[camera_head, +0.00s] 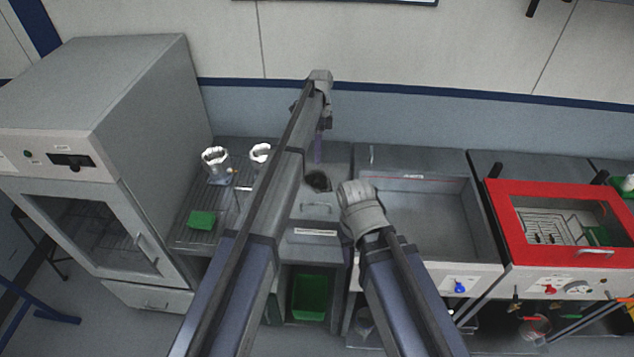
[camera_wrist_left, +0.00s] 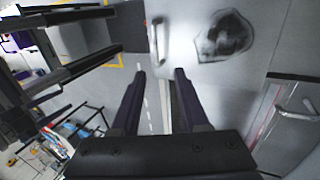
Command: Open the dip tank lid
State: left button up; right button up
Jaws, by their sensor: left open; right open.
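A red-framed lid (camera_head: 508,246) with a clear window and a front handle (camera_head: 597,252) covers a tank at the far right; it looks shut. A wire rack and something green show through the window. I take it for the dip tank lid. My left gripper (camera_head: 318,150) points down over the narrow grey unit in the middle, far left of the red lid. In the left wrist view, my left gripper (camera_wrist_left: 160,72) is open and empty, near a pale bar handle (camera_wrist_left: 155,42). My right gripper (camera_head: 362,205) is beside that unit; its fingers are hidden.
An open grey basin (camera_head: 432,215) lies between the arms and the red lid. A grey oven (camera_head: 95,140) stands left, beside a drain rack with metal cups (camera_head: 215,163) and a green block (camera_head: 201,220). A green bin (camera_head: 310,296) sits below. A wall closes the back.

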aim_at(316, 204)
pick_arm(q)
jog(key=s+f+t+b, duration=0.2)
jog(key=f+b, duration=0.1)
jog(key=s+f+t+b, duration=0.1)
jog(key=s+f+b, duration=0.2)
jog(key=f, duration=0.1)
jog(key=s+f+t+b, duration=0.2)
jog(key=s+f+b, duration=0.1)
jog(key=f, duration=0.1)
jog(key=shift+t, duration=0.3)
jog(key=f+b, duration=0.1)
jog(key=s+f+t+b, duration=0.1)
jog(key=b, duration=0.1)
jog(key=shift+f, duration=0.35)
notch_tip(316, 204, up, 9)
jog(key=s+p, duration=0.1)
jog(key=p, duration=0.8)
jog(key=s+d+f+n+g+b, duration=0.1)
jog(key=s+f+n+b, duration=0.7)
jog(key=s+f+b, duration=0.4)
jog(key=shift+s+f+y+b, duration=0.35)
jog(key=shift+s+f, duration=0.2)
jog(key=shift+s, duration=0.95)
